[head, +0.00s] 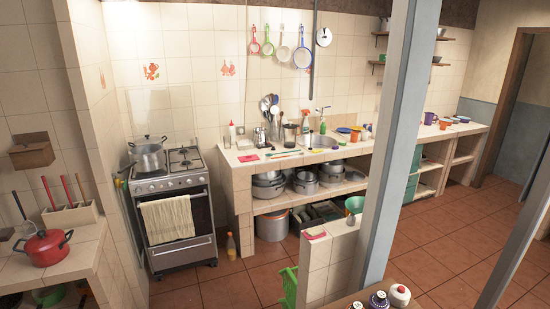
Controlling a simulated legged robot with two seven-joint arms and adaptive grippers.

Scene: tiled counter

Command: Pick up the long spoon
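I cannot single out one long spoon for certain. Several long metal utensils, perhaps spoons or ladles (269,104), stand upright in a holder near the back wall on the tiled counter (243,172). A long thin green and orange item (285,152) lies flat near the counter's front edge; it is too small to name. Several long red-handled tools (67,190) stand in a pale block on the left worktop. Neither of my grippers is in view.
A stove (173,208) with a lidded pot (148,154) stands left of the counter. A sink (318,141) is set in the counter. A grey post (400,130) and a low tiled wall (333,265) stand in front. The tiled floor (228,292) has free room.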

